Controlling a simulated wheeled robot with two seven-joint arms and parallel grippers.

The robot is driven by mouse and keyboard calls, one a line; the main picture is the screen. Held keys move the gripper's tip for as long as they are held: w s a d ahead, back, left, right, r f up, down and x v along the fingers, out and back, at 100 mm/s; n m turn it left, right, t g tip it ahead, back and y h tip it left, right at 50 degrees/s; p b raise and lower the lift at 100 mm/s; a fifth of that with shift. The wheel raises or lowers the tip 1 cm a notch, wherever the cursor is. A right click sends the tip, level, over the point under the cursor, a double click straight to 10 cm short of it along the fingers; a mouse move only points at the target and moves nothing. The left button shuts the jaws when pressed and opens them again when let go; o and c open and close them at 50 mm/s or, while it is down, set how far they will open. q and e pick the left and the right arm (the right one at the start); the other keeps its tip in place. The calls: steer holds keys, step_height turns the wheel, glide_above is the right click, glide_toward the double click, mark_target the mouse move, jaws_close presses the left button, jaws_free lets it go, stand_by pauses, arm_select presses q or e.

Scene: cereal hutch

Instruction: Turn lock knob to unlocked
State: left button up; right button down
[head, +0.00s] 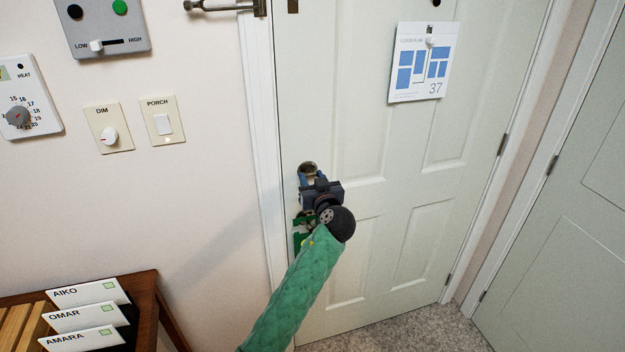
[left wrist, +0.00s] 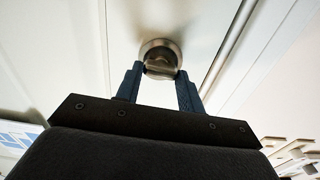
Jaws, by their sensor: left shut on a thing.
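The lock knob (left wrist: 160,58) is a round metal piece on the pale door (head: 345,130). In the left wrist view it sits between the fingertips of my left gripper (left wrist: 160,76), which is shut on it. In the head view my left gripper (head: 308,180) reaches the door's left edge, and the round metal plate of the lock (head: 308,168) shows just above the fingers. The gripper hides most of the knob there, so its turn angle is hard to tell. My right gripper is in neither view.
A green tag or plate (head: 299,240) shows below my gripper, partly hidden. A floor-plan sheet (head: 420,62) hangs on the door. Wall switches (head: 163,122) and a dial panel (head: 28,98) are at left. A wooden holder with name cards (head: 85,315) stands lower left.

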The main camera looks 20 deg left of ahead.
arm_select(q)
steer(key=shift+m, duration=2.6)
steer(key=shift+d+m, duration=0.1)
steer(key=shift+m, duration=0.3)
steer(key=m+p, duration=0.2)
steer(key=m, duration=0.2)
steer(key=shift+m, duration=0.3)
steer(key=m+p, duration=0.3)
steer(key=m, duration=0.2)
steer(key=shift+w+m, duration=0.1)
steer(key=shift+m, duration=0.2)
steer(key=shift+f+m+p, duration=0.15)
steer(key=shift+m+p, duration=0.5)
steer(key=shift+m, duration=0.15)
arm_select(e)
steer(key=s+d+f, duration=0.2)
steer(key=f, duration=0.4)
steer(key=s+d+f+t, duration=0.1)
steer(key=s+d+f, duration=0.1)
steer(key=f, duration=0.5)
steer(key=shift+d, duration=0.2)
arm_select(q)
steer(key=shift+d, duration=0.1)
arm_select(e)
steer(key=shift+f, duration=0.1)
